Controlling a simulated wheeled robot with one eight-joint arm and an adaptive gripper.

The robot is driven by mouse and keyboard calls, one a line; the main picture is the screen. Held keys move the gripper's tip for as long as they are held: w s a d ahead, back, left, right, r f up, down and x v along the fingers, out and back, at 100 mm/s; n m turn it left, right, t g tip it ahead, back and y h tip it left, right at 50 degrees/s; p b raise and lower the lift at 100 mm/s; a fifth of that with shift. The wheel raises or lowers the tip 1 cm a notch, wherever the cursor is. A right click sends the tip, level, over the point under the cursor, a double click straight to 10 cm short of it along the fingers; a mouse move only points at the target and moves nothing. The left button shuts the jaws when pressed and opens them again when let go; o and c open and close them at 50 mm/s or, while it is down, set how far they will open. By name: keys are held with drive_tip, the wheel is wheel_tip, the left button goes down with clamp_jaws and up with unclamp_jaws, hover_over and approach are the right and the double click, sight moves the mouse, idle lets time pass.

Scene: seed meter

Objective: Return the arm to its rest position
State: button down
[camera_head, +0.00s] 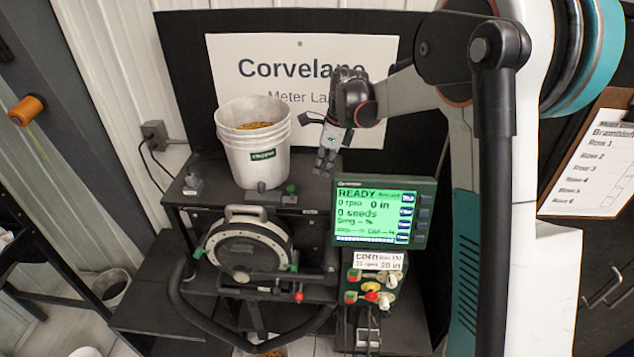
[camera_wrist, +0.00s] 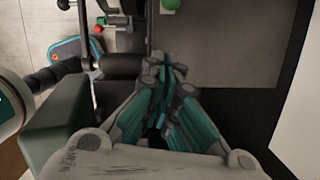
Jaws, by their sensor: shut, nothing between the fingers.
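My gripper (camera_head: 326,160) hangs from my raised arm with its fingers pointing down, to the right of the white bucket and just above the top left corner of the display. Its fingers are shut and nothing shows between them. In the wrist view my gripper (camera_wrist: 163,75) shows its teal and grey fingers together over the dark bench top (camera_wrist: 222,50). The arm reaches in from the upper right of the head view.
A white bucket (camera_head: 254,160) of yellow grain stands on the black bench. A round seed meter (camera_head: 247,249) sits below it. The lit display (camera_head: 374,213) reads READY, above a control box (camera_head: 372,290). A clipboard (camera_head: 592,150) hangs at right.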

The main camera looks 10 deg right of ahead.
drive_tip(key=s+r+n, duration=0.2)
drive_tip(key=s+r, duration=0.1)
drive_tip(key=s+r+n+t, duration=0.1)
drive_tip(key=s+r+n, duration=0.1)
drive_tip(key=s+r, duration=0.1)
drive_tip(key=s+r+n, duration=0.2)
drive_tip(key=s+r, duration=0.1)
drive_tip(key=shift+s+r+t+h, duration=0.25)
drive_tip(key=shift+r+t+h, duration=0.05)
drive_tip(key=shift+r, duration=0.05)
drive_tip(key=s+n+t+h, duration=0.2)
drive_tip(key=s+n+t, duration=0.2)
drive_tip(key=s+n, duration=1.65)
drive_tip(key=s+f+m+b, duration=0.2)
drive_tip(key=s+f+b, duration=0.1)
drive_tip(key=f+b, duration=2.4)
drive_tip(key=shift+s+f+m+b, duration=0.2)
drive_tip(key=shift+f+m+b, duration=0.15)
drive_tip(key=shift+f, duration=0.3)
